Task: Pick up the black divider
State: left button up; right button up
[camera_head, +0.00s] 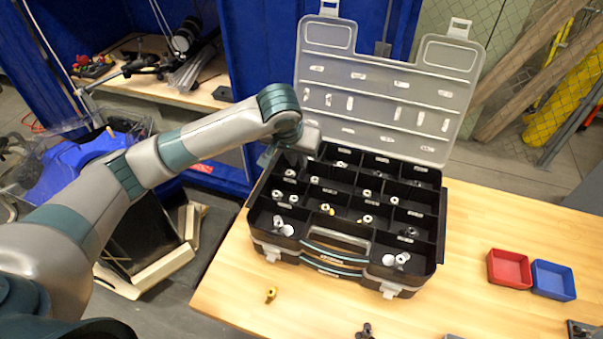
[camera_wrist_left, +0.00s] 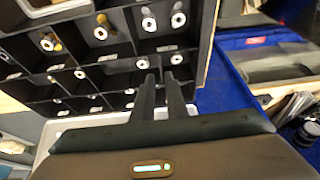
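The black dividers (camera_head: 345,205) stand as thin upright walls between the compartments of an open organizer case (camera_head: 440,225) on the wooden table. They also show in the left wrist view (camera_wrist_left: 110,62); I cannot tell which single divider is meant. My left gripper (camera_head: 272,157) is at the back left corner of the case, partly hidden behind its own wrist. In the left wrist view its two dark fingers (camera_wrist_left: 161,80) are a little apart, with their tips near the compartment walls and nothing visible between them. My right gripper is not in view.
The clear lid (camera_head: 385,85) stands raised behind the compartments. Several small fittings lie in them. A red tray (camera_head: 509,268) and a blue tray (camera_head: 553,280) are at the right. A small yellow part (camera_head: 270,295) lies in front. The table right of the case is mostly clear.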

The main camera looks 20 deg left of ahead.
aim_at(302, 172)
pick_arm(q)
jog(key=shift+x, duration=1.75)
jog(key=shift+w+f+p, duration=0.15)
jog(key=shift+f+p, duration=0.3)
jog(key=shift+p, duration=0.15)
jog(key=p+x, duration=0.1)
jog(key=x, duration=0.2)
jog(key=shift+w+f, duration=0.25)
jog(key=shift+f, duration=0.4)
grip_shut()
